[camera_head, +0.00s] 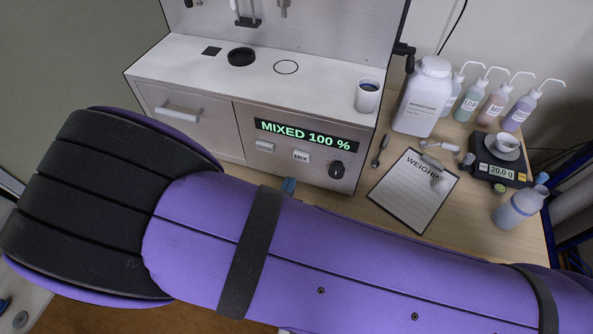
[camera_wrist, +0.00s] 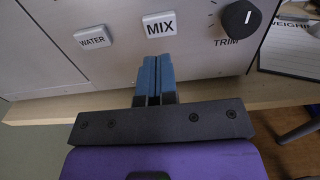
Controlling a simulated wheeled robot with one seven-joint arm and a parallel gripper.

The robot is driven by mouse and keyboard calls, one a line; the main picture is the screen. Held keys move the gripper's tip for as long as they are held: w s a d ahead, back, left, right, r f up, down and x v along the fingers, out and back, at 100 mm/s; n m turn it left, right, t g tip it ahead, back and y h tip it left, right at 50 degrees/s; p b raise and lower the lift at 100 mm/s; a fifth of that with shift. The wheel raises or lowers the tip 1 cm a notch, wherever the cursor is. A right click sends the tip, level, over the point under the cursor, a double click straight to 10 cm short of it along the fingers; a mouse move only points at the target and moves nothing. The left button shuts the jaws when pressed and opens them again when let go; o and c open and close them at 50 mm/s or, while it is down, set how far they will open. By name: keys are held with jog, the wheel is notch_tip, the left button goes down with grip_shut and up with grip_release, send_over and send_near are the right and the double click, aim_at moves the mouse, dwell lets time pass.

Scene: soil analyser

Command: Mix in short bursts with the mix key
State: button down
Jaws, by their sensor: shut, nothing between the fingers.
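The soil analyser (camera_head: 225,110) is a pale cabinet with a front panel. Its display (camera_head: 305,135) reads "MIXED 100 %". The MIX key (camera_head: 301,156) is a white key below the display, and it also shows in the wrist view (camera_wrist: 160,25). My gripper (camera_wrist: 155,62) is shut and empty, its blue fingertips just below the MIX key in the wrist view and apart from it as far as I can tell. In the head view only a bit of the blue fingers (camera_head: 289,185) shows above my purple arm. The WATER key (camera_wrist: 95,38) is to the left and the TRIM knob (camera_wrist: 241,19) to the right.
A cup (camera_head: 367,96) stands on the analyser's top at the right. A clipboard (camera_head: 413,190), a white jug (camera_head: 424,97), wash bottles (camera_head: 497,101) and a scale reading 20.0 g (camera_head: 501,170) are on the table to the right. The table edge (camera_wrist: 50,108) runs below the panel.

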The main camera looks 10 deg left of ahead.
jog(key=s, duration=0.6)
jog(key=shift+s+a, duration=0.15)
jog(key=shift+a, duration=0.15)
dwell(1.4)
jog(key=w+d+r+m+g+h, duration=0.35)
jog(key=d+r+m+g, duration=0.2)
jog(key=d+r, duration=0.2)
jog(key=w+d+r+m+g+h, duration=0.2)
jog(key=w+d+r+m+g, duration=0.25)
jog(key=d+r+m, duration=0.35)
jog(key=w+d+r+m+g+h, duration=0.3)
jog(key=w+d+r+m+g, duration=0.15)
jog(key=d+r+m, duration=0.35)
jog(key=s+d+r+m+g+y, duration=0.35)
jog(key=d+r+m+y, duration=0.25)
jog(key=d+r, duration=0.55)
jog(key=s+d+r+m+t+y, duration=0.4)
jog(key=s+d+r+m, duration=0.3)
jog(key=s, duration=0.3)
jog(key=shift+s+d+r+t, duration=0.2)
jog(key=shift+s+r+t, duration=0.05)
jog(key=shift+r+t, duration=0.4)
